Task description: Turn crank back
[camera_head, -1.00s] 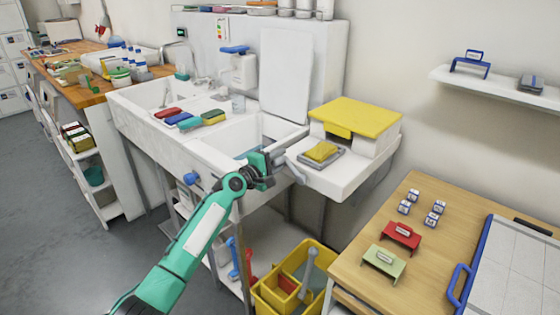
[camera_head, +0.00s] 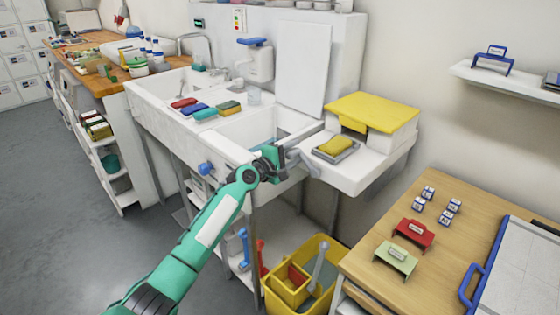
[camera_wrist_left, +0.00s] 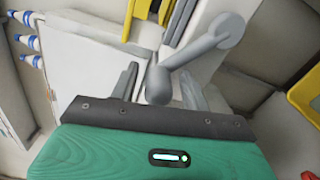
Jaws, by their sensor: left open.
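The grey crank (camera_head: 306,161) is at the front of the sink unit, below the small tray with the yellow sponge. My left gripper (camera_head: 284,161) is at the crank and partly hides it. In the left wrist view the crank's arm (camera_wrist_left: 190,58) runs from a round hub at upper right down to a rounded grip. The grip end lies between the two open fingers of my left gripper (camera_wrist_left: 159,88). I cannot tell whether either finger touches it. My right gripper is not in view.
The double sink (camera_head: 192,137) holds colored brushes on its divider. A yellow-lidded box (camera_head: 372,112) stands behind the tray. A wooden table (camera_head: 375,268) with small colored stands is at right. Grey floor is free at left.

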